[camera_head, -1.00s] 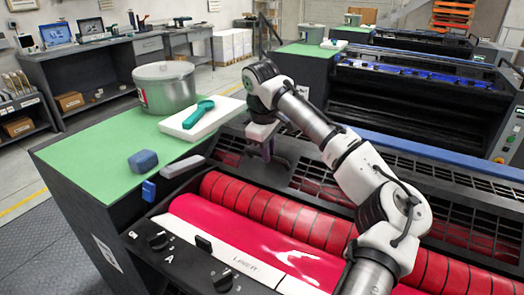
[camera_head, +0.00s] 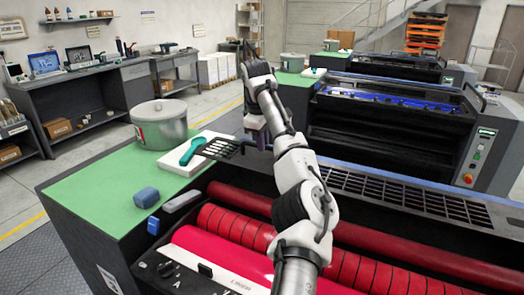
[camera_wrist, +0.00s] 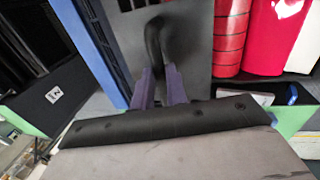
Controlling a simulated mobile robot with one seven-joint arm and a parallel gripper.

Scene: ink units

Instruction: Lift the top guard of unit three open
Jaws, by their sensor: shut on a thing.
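Unit three is the nearest machine, with glossy red rollers (camera_head: 330,235) and a front panel with black knobs. Its top guard (camera_head: 425,198) is a dark slotted grille. It is tilted up off the rollers, its left end showing beside my arm. My gripper (camera_head: 262,138) is at the guard's upper side, partly hidden by my own wrist. In the wrist view, my gripper's purple fingers (camera_wrist: 160,82) are shut around the black loop handle (camera_wrist: 158,38), which stands on a dark grey plate (camera_wrist: 197,45). How far the guard is open is hard to tell.
A green-topped bench end (camera_head: 95,185) at left holds a lidded metal pot (camera_head: 160,124), a white tray (camera_head: 176,162) with a teal tool (camera_head: 192,150), and a blue block (camera_head: 144,197). Another machine (camera_head: 390,125) stands close behind. Floor is free at left.

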